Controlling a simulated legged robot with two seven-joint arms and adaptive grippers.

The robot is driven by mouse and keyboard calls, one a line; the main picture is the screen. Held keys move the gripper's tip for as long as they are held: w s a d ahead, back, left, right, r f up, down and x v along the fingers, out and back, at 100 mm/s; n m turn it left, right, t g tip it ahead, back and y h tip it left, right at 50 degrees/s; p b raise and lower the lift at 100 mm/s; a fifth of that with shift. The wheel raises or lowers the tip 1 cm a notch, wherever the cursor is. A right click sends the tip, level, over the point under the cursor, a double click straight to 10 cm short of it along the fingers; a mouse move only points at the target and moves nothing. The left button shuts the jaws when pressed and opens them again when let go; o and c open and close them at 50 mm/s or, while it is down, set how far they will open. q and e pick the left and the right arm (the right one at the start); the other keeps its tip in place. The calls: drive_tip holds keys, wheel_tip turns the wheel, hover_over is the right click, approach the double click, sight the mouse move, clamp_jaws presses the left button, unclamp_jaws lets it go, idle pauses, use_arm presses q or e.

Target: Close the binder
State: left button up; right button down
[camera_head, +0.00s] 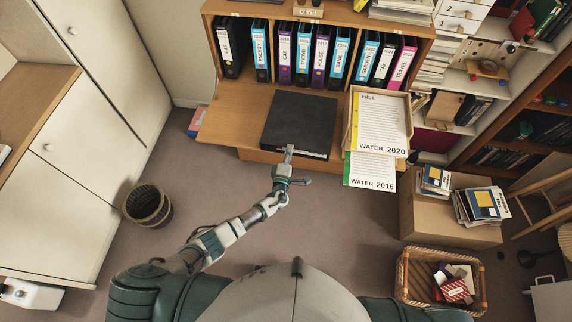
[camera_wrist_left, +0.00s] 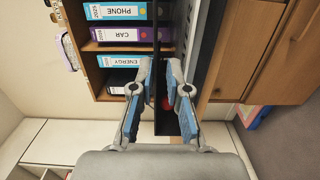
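A black binder (camera_head: 300,123) lies on the wooden desk with its dark cover facing up. A thin pale strip shows along its front edge. I cannot tell whether the cover lies fully flat or is slightly raised. My left gripper (camera_head: 289,150) is at the front edge of the binder. Contact with the cover is unclear. My right gripper is out of view.
A tray (camera_head: 350,115) with a water bill sits right of the binder, and another bill (camera_head: 370,172) hangs over the desk's front. Upright labelled binders (camera_head: 302,50) stand on the shelf behind. The desk left of the binder (camera_head: 235,120) is clear.

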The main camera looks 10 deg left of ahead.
use_arm(q)
drive_tip(key=s, duration=0.7)
drive_tip(key=shift+a, duration=0.3)
drive_tip(key=shift+s, duration=0.1)
drive_tip(key=s+a+f+n+g+y, duration=0.1)
drive_tip(key=s+a+f+n+g, duration=0.25)
drive_tip(key=s+f+n, duration=0.4)
drive_tip(key=s+a+f+n+g+y, duration=0.1)
drive_tip(key=s+a+f+n+g, duration=0.3)
drive_tip(key=f+n, duration=0.55)
drive_tip(key=s+a+f+n+g+y, duration=0.1)
drive_tip(key=s+a+f+n+g, duration=0.1)
drive_tip(key=s+a+f+n, duration=0.6)
drive_tip(key=s+f+n+g, duration=0.2)
drive_tip(key=s+f+n, duration=0.3)
drive_tip(key=s+n, duration=0.4)
drive_tip(key=s+f+n+g+h, duration=0.1)
drive_tip(key=s+f+n+g, duration=0.2)
drive_tip(key=s+n, duration=0.6)
drive_tip(key=s+a+f+n+g, duration=0.1)
drive_tip(key=s+f+n+g, duration=0.1)
drive_tip(key=s+f+n, duration=0.4)
drive_tip(key=s+n, duration=0.3)
drive_tip(key=s, duration=0.4)
drive_tip(key=shift+f+n, duration=0.3)
